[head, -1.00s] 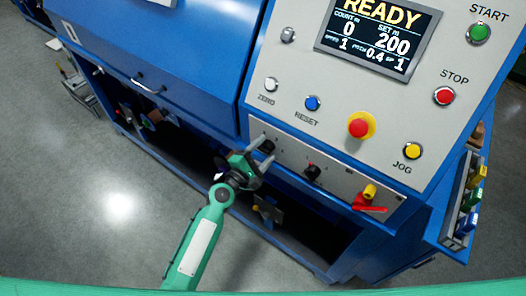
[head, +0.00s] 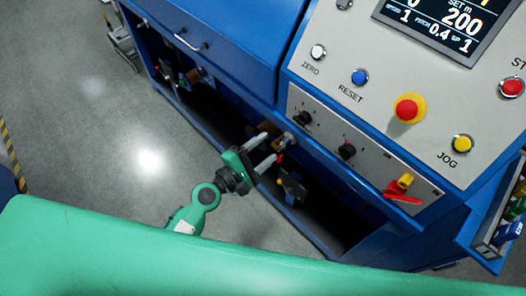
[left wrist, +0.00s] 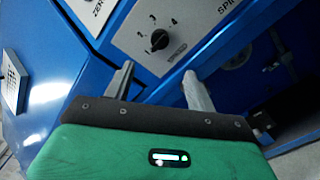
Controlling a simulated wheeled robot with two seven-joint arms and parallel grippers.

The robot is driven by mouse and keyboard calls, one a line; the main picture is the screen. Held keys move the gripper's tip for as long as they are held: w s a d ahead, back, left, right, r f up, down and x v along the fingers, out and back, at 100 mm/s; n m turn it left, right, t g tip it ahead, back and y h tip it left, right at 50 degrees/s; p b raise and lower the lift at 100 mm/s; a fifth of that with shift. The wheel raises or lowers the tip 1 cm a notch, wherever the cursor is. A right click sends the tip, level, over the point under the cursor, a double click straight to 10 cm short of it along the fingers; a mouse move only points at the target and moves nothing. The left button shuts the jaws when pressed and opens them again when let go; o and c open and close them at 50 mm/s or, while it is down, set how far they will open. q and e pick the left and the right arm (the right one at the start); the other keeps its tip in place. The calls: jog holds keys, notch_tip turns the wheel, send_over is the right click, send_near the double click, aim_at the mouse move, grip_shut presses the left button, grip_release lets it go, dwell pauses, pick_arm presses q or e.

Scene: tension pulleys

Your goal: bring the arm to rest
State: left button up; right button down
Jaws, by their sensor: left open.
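My left gripper (head: 274,152) is open and empty, low in front of the blue machine (head: 230,50). Its two fingers point toward the machine's open lower bay, below the knob panel. In the left wrist view the fingers (left wrist: 160,85) stand apart with nothing between them, and a black knob (left wrist: 159,40) with a numbered dial shows just beyond them. The left forearm comes up from below, partly hidden by a large green part of my own body across the bottom of the head view. My right gripper is in neither view.
The sloped panel (head: 330,60) carries a display, several buttons and a red emergency knob (head: 408,109). Below are black knobs (head: 347,152) and a red-and-yellow switch (head: 403,189). A bin rack (head: 496,240) hangs at the right.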

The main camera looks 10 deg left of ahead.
pick_arm(q)
jog(key=shift+f, duration=0.1)
dwell(0.5)
jog(key=s+a+f+m+g+y, duration=0.1)
jog(key=a+f+m+g+y, duration=0.1)
jog(key=f, duration=0.9)
jog(key=s+a+f+m+g+y, duration=0.1)
jog(key=a+f+m+g+y, duration=0.1)
jog(key=f, duration=1)
jog(key=s+a+f+m+g+y, duration=0.1)
jog(key=s+a+f+m+y, duration=0.2)
jog(key=f, duration=0.5)
jog(key=s+a+f+m+g, duration=0.2)
jog(key=s+f, duration=0.3)
jog(key=f, duration=0.3)
jog(key=s+a+f+m+g+y, duration=0.1)
jog(key=s+a+f+m+g, duration=0.1)
jog(key=s+f, duration=0.4)
jog(key=s+a+f+m+g+y, duration=0.1)
jog(key=s+a+f+m, duration=0.3)
jog(key=s, duration=1)
jog(key=s+a+f+m+g+y, duration=0.1)
jog(key=s+a+f+m+g, duration=0.2)
jog(key=s+f, duration=0.5)
jog(key=shift+s+a+f+m+g+y, duration=0.15)
jog(key=shift+s+f+m+g+y, duration=0.2)
jog(key=shift+s+m, duration=0.6)
